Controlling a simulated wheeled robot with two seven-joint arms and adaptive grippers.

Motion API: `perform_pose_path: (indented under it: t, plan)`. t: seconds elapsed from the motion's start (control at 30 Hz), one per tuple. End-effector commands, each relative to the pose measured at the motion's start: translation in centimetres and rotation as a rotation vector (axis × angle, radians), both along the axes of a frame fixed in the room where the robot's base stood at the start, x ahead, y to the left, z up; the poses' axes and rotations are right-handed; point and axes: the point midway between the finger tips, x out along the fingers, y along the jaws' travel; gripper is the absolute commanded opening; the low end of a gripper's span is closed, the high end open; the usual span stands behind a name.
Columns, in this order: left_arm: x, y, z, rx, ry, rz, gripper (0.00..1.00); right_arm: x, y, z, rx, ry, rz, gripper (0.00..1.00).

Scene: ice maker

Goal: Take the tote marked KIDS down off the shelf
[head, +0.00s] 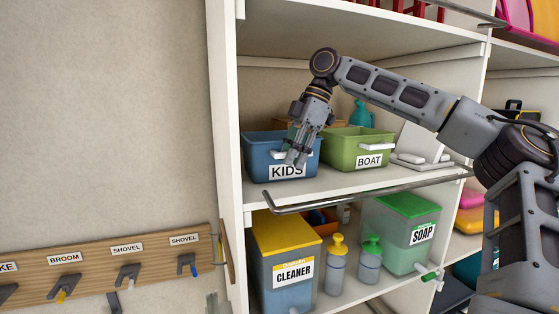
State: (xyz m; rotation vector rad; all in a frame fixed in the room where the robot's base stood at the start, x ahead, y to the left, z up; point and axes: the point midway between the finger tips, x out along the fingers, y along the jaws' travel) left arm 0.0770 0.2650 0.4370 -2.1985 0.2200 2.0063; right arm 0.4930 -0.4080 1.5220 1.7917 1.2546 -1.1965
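The KIDS tote (258,158) is a blue open bin on the upper shelf, at its left end. It stands upright with a white KIDS label on its front. My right gripper (296,160) reaches down from above, its fingers over the tote's front, just above the label. A pale handle there is partly covered by the fingers. I cannot tell whether they touch or grip it.
The green BOAT tote (345,151) stands close on the right, with a teal bottle (362,114) behind it. A metal rail (375,192) runs before the shelf. Below are the CLEANER bin (267,258), SOAP bin (388,236) and two bottles. A hook board (100,268) is at left.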

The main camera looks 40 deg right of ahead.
Motion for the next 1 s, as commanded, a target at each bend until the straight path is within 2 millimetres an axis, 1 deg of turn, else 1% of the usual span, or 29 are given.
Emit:
perform_pose_path:
  t: [0.1, 0.3, 0.77, 1.0]
  plan:
    - [0.0, 0.0, 0.0, 0.0, 0.0, 0.0, 0.4, 0.0, 0.0, 0.0, 0.0, 0.0, 0.0, 0.26]
    - [0.0, 0.0, 0.0, 0.0, 0.0, 0.0, 0.4, 0.0, 0.0, 0.0, 0.0, 0.0, 0.0, 0.0]
    - [0.0, -0.1, 0.0, -0.001, 0.0, 0.0, 0.4, 0.0, 0.0, 0.2, 0.0, -0.002, 0.0, 0.0]
    - [0.0, -0.1, -0.1, -0.001, 0.0, 0.0, 0.4, 0.0, 0.0, 1.0, 0.0, -0.003, 0.0, 0.0]
